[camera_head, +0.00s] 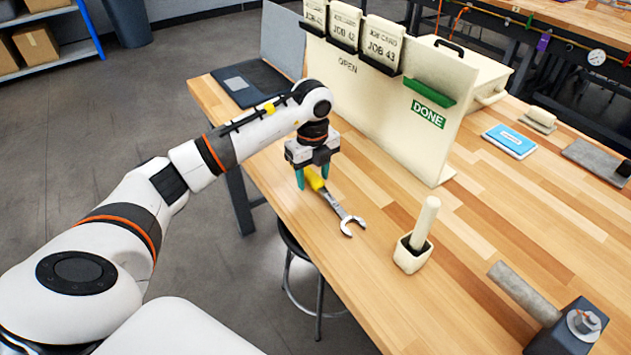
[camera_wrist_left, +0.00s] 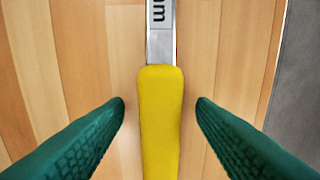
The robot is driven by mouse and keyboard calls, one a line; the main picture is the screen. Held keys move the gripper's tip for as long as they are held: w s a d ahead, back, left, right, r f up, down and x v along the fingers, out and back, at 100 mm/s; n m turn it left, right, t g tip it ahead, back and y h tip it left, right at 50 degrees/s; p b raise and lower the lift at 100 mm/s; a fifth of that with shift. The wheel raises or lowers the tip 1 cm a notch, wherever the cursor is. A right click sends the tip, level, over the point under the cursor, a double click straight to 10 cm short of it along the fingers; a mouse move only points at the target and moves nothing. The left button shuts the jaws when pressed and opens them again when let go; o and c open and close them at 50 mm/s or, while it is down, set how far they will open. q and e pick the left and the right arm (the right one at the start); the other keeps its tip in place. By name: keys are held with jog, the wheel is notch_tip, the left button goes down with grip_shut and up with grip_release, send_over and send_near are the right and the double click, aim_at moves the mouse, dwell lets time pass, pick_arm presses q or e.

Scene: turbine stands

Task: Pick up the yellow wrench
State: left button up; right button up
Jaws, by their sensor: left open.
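The yellow wrench (camera_head: 334,207) lies on the wooden table, with a yellow handle and a silver open-ended head pointing toward the front. In the left wrist view its yellow handle (camera_wrist_left: 160,120) runs between the fingers, with the silver shank beyond it. My left gripper (camera_head: 313,180) is over the handle, pointing down, with green fingers. In the left wrist view the left gripper (camera_wrist_left: 160,108) is open, one finger on each side of the handle, with a visible gap on both sides. The right gripper is not in view.
A cream board (camera_head: 385,105) with job cards stands behind the wrench. A cream block with an upright rod (camera_head: 420,235) stands to its right. A grey cylinder and dark fixture (camera_head: 560,330) are at the front right. A stool (camera_head: 305,270) is below the table edge.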

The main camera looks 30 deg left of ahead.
pick_arm(q)
grip_shut()
jog(key=shift+r, duration=0.1)
notch_tip(320, 180, up, 10)
jog(key=shift+b, duration=0.4)
jog(key=c, duration=0.7)
grip_release()
grip_shut()
